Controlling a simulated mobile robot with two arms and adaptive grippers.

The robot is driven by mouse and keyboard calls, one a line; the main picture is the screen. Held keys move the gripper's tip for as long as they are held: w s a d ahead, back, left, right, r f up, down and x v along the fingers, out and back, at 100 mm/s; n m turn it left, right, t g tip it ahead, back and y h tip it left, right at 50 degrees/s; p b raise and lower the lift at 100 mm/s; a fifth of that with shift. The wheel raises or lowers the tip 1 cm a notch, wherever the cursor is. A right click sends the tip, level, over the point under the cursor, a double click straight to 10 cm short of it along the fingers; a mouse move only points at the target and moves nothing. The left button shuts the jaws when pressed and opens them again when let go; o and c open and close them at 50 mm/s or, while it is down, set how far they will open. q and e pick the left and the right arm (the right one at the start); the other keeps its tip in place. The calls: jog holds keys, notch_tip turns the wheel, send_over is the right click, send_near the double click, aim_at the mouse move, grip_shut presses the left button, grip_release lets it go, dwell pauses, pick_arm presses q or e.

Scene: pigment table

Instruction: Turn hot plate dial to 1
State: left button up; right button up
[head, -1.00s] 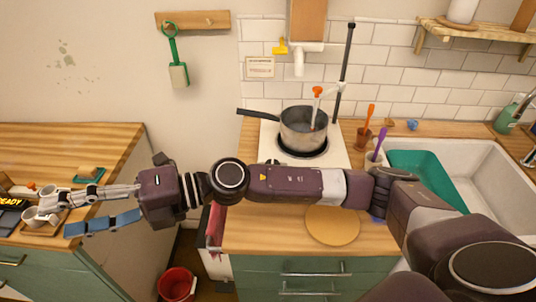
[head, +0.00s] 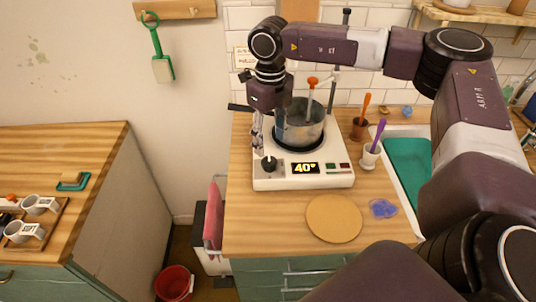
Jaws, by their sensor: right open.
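The white hot plate (head: 328,180) stands on the wooden counter, with a metal pot (head: 304,128) on its round burner. Its black dial (head: 269,165) is on the front left of the panel. The display (head: 305,168) reads 40°. My right gripper (head: 258,148) points down just above and left of the dial. Its fingers are seen edge-on and look empty; I cannot tell whether they touch the dial. The dial's markings are too small to read. My left gripper is not in view.
A round wooden board (head: 334,219) and a blue-purple item (head: 383,208) lie in front. A white cup with a purple tool (head: 371,156) and a brown cup (head: 359,131) stand to the right. A red bucket (head: 174,285) is on the floor.

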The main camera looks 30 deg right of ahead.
aim_at(269, 160)
notch_tip(269, 160, down, 7)
jog(key=shift+a+r+p, duration=0.1)
jog(key=shift+r+p, duration=0.05)
jog(key=shift+p, duration=0.75)
jog(key=c, duration=1.2)
jog(key=shift+o, duration=0.2)
